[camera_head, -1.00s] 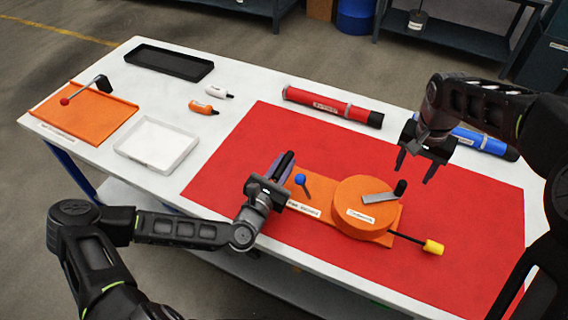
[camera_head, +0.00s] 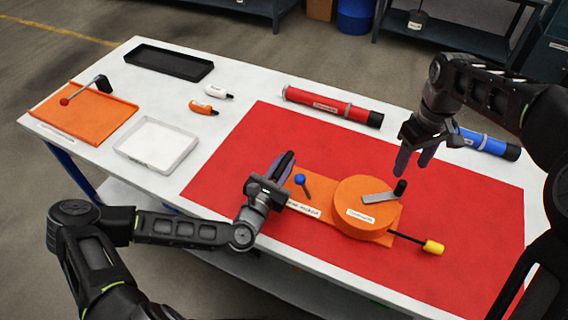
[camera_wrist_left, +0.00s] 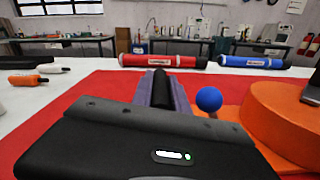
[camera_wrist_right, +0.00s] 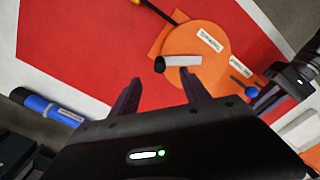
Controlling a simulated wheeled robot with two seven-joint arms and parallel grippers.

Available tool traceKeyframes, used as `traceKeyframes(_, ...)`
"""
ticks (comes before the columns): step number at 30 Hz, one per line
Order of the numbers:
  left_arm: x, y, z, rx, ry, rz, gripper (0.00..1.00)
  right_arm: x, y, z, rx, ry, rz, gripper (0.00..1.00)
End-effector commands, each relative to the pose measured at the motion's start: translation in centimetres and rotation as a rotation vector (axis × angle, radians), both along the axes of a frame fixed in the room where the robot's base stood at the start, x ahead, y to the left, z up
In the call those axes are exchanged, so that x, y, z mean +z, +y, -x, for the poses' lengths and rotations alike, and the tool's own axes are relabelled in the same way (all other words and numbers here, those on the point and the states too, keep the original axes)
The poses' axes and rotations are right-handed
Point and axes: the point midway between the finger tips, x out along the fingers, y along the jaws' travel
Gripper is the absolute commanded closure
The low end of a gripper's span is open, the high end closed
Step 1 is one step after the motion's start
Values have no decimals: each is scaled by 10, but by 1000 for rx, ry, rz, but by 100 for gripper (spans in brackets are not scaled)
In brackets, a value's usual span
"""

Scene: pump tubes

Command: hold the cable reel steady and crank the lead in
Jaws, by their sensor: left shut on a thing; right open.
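The cable reel is an orange drum (camera_head: 358,222) on an orange base plate in the head view; it also shows in the right wrist view (camera_wrist_right: 203,75). A grey crank arm (camera_head: 378,198) with a black knob (camera_head: 400,187) lies across its top. The lead (camera_head: 407,238) comes out at the lower right and ends in a yellow plug (camera_head: 434,248). My left gripper (camera_head: 284,163) is shut on a black upright handle (camera_wrist_left: 160,92) at the base plate's left end. My right gripper (camera_head: 413,168) is open and empty just above the knob, which appears between its fingertips in the right wrist view.
A blue-knobbed lever (camera_head: 300,180) stands on the base plate between my left gripper and the drum. A red tube (camera_head: 332,107) and a blue tube (camera_head: 487,142) lie behind the red mat (camera_head: 235,160). Trays and two small bottles are at left. The mat's front right is clear.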

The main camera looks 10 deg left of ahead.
Motion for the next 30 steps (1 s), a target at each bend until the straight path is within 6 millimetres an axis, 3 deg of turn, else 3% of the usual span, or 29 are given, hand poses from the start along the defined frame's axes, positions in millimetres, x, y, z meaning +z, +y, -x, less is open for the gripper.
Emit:
traceKeyframes(8, 0, 0, 0, 0, 1, 0, 100, -19, 0, 0, -2, 3, 1, 45)
traceKeyframes(21, 0, 0, 0, 0, 1, 0, 100, -81, 0, 1, -1, 3, 1, 45)
traceKeyframes(30, 0, 0, 0, 1, 1, 0, 100, -100, 0, 0, -2, 1, 1, 45)
